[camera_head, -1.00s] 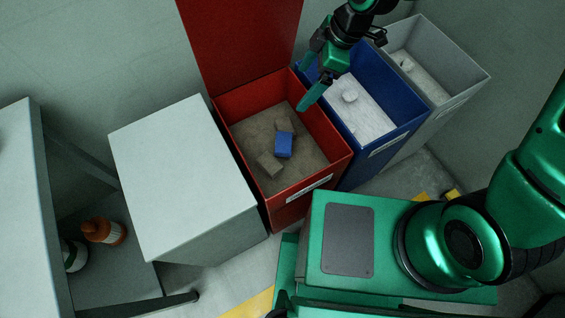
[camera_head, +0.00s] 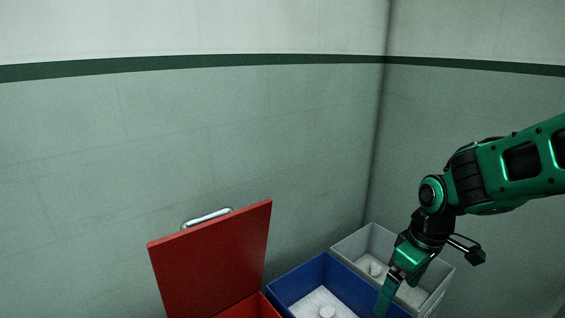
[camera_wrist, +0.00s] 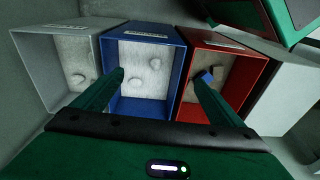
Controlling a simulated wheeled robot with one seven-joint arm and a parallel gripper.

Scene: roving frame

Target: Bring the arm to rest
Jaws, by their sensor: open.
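My gripper (camera_head: 388,297) hangs from my bent green arm at the right of the head view, fingers pointing down, in front of the blue and grey bins. In the wrist view my gripper (camera_wrist: 160,82) has its two green fingers wide apart with nothing between them. One finger overlaps the blue bin's side next to the grey bin. The other overlaps the red bin and partly covers a blue block (camera_wrist: 207,74) lying inside it. The gripper's height above the bins is hard to judge.
The red bin (camera_wrist: 256,84) has its red lid (camera_head: 212,262) standing open. The blue bin (camera_head: 282,288) and grey bin (camera_head: 345,243) stand beside it, with pale lumps inside. Walls meet in a corner behind them. A pale cabinet (camera_wrist: 290,95) stands beside the red bin.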

